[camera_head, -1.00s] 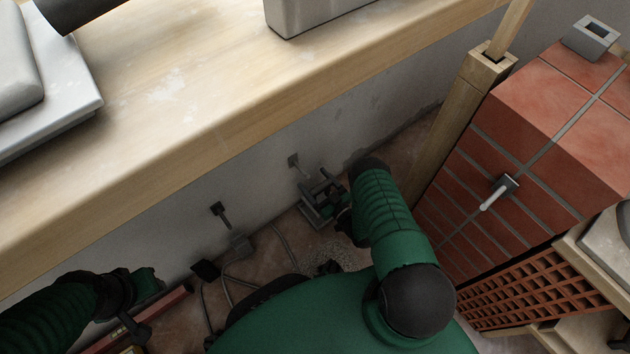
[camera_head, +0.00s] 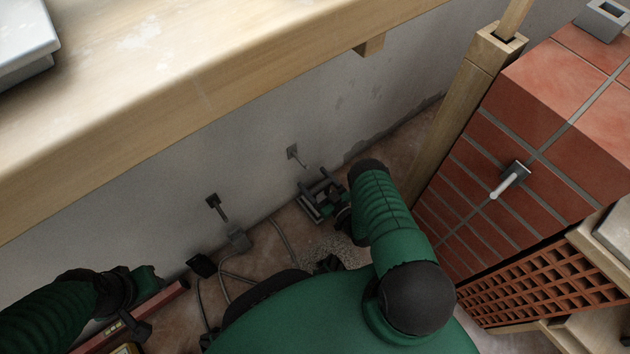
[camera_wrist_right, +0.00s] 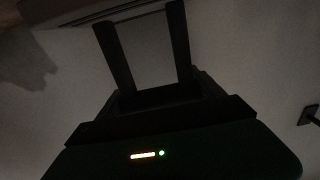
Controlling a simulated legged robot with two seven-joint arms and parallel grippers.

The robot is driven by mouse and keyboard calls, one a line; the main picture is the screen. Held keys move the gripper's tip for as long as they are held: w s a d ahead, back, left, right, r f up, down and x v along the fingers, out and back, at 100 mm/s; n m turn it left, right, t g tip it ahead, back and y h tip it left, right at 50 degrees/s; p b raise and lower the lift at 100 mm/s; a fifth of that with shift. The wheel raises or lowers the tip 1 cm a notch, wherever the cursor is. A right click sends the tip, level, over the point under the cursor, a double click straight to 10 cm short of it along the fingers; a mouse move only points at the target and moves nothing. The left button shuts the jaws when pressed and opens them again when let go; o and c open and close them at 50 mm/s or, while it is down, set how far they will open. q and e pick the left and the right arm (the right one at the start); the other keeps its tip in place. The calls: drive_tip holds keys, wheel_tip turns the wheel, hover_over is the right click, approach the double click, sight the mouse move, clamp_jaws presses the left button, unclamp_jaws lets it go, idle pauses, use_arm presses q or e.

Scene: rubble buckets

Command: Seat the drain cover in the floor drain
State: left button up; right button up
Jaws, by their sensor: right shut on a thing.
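My right gripper (camera_head: 325,193) is low beside the grey wall, above the brown floor. It is shut on a thin grey piece (camera_head: 308,212), which seems to be the drain cover. In the right wrist view a thin pale edge (camera_wrist_right: 138,13) spans the two dark fingertips; the rest of the piece is hidden. My left gripper (camera_head: 146,284) is at the lower left, near a red spirit level (camera_head: 160,301); its jaws are too dark to read. I cannot make out the floor drain; my body and right arm hide part of the floor.
A wooden bench top (camera_head: 150,90) runs along the upper left. A brick block (camera_head: 540,110) with a wooden post (camera_head: 455,115) stands at right. A rough gravelly patch (camera_head: 345,248) shows near my body.

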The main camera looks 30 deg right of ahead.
idle(0.4)
